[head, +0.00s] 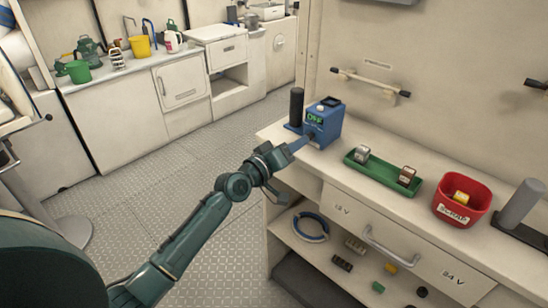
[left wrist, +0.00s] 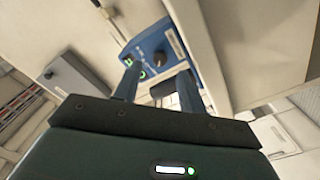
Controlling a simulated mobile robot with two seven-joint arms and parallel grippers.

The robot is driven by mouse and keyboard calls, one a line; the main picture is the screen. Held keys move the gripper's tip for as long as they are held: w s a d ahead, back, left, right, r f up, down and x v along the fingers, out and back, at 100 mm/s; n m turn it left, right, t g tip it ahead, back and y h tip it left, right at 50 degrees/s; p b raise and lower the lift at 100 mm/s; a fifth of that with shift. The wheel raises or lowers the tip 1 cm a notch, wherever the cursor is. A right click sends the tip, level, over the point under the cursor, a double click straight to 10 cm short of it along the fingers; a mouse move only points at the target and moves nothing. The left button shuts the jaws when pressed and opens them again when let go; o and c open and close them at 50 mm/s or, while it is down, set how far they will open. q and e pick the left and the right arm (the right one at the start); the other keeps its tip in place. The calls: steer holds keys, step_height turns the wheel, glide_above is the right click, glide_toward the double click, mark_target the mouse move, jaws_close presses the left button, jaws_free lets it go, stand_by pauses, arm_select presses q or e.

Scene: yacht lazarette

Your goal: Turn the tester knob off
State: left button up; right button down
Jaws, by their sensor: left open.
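The blue tester (head: 327,121) stands on the left end of the bench top. Its face carries a lit green display (head: 315,120), whose characters are too small to read surely. In the left wrist view the tester's blue face (left wrist: 150,45) shows a dark round knob (left wrist: 159,58) and green lights. My left gripper (head: 303,142) is at the tester's front, fingers open. In the wrist view its two fingers (left wrist: 158,74) point at the face, with the knob showing between and just beyond their tips. I cannot tell whether they touch it. My right gripper is not in view.
A black cylinder (head: 296,107) stands just left of the tester. To the right are a green tray (head: 384,174) with two small blocks, a red bin (head: 462,200) and a grey cylinder (head: 519,204). Below are a drawer handle (head: 389,249) and an open shelf. The patterned floor at left is clear.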

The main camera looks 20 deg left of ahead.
arm_select(q)
steer(key=v, duration=0.9)
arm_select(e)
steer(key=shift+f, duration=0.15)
arm_select(q)
steer(key=shift+s, duration=0.1)
steer(key=s+d+f+m+g+y+p, duration=0.1)
steer(key=s+d+f+m+g+p, duration=0.2)
steer(key=s+f, duration=0.4)
steer(key=s+d+f+m+g+y+p, duration=0.1)
steer(key=s+d+f+m+g+p, duration=0.2)
steer(key=s, duration=1.2)
steer(key=d+f+m, duration=0.2)
steer(key=d+f, duration=0.1)
steer(key=f, duration=0.1)
steer(key=shift+f+y, duration=0.3)
steer(key=shift+y, duration=0.1)
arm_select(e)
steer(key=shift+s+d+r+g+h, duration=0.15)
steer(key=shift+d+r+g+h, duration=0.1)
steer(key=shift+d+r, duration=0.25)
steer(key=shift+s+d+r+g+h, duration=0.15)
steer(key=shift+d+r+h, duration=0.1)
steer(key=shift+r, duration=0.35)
arm_select(q)
steer(key=shift+d, duration=0.1)
